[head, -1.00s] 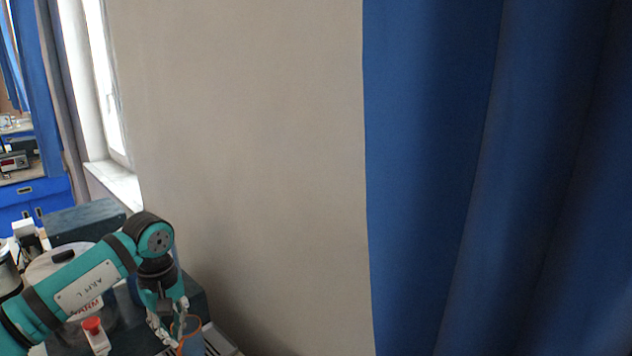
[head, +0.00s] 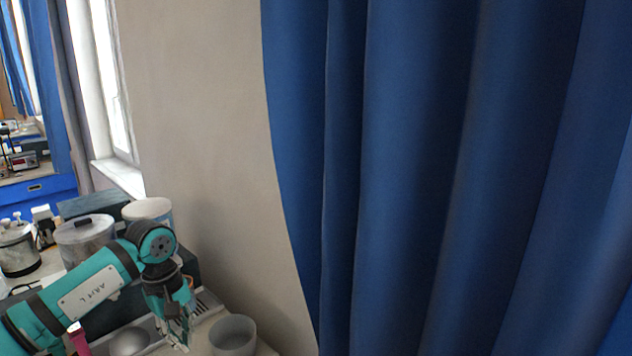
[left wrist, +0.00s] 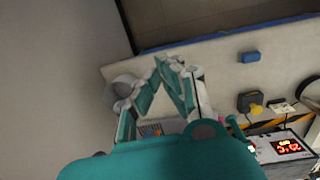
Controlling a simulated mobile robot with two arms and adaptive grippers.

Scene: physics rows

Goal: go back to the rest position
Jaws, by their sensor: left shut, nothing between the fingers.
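My left gripper (head: 181,338) hangs fingers down over the bench at the bottom of the head view, at the end of my teal arm coming in from the left. Its fingers also show in the left wrist view (left wrist: 161,62), where they come together at the tips with nothing between them. In the head view a pale grey cup (head: 233,338) stands just right of the fingertips, apart from them in the picture. A grey cup (left wrist: 122,90) also shows beside the fingers in the left wrist view. My right gripper is in neither view.
Lidded metal pots (head: 85,238) and a white-topped container (head: 148,210) stand behind my left arm. A metal bowl (head: 130,341) and a pink-red object (head: 77,338) are near it. A wall and a blue curtain (head: 450,170) fill the right. A lit red display (left wrist: 288,146) shows in the wrist view.

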